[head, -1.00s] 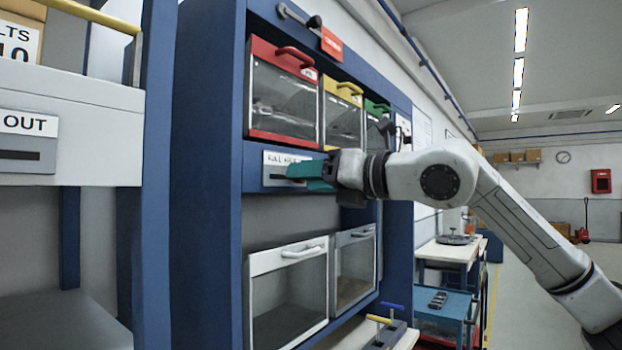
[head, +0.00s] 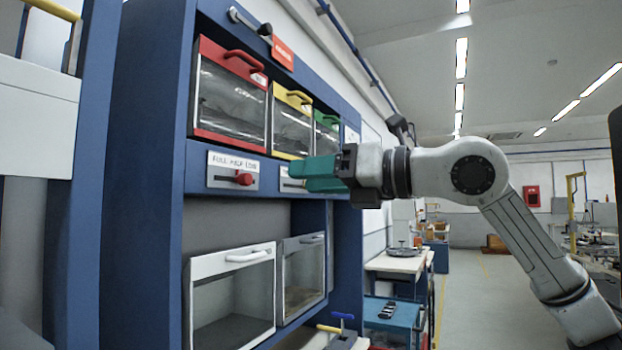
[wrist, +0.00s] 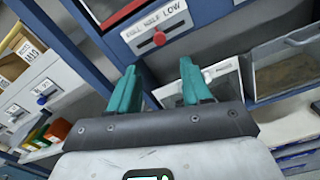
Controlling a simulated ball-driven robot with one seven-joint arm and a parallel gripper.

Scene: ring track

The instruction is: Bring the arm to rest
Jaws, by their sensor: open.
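My gripper (head: 308,174) has teal fingers and is held out level in front of the blue cabinet (head: 150,150). In the wrist view my gripper (wrist: 160,88) has its two fingers spread apart with nothing between them. A label plate reading "FULL HALF LOW" with a red knob (head: 243,178) is on the cabinet rail, left of the fingertips. The red knob also shows in the wrist view (wrist: 159,38), beyond the fingers and apart from them. The fingers partly hide a second plate (head: 290,182) on the rail.
Red (head: 228,100), yellow (head: 291,122) and green (head: 326,138) framed clear bins sit above the rail. White (head: 232,298) and grey (head: 301,276) framed bins sit below. A blue cart (head: 392,312) stands beyond. Open floor (head: 470,300) lies to the right.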

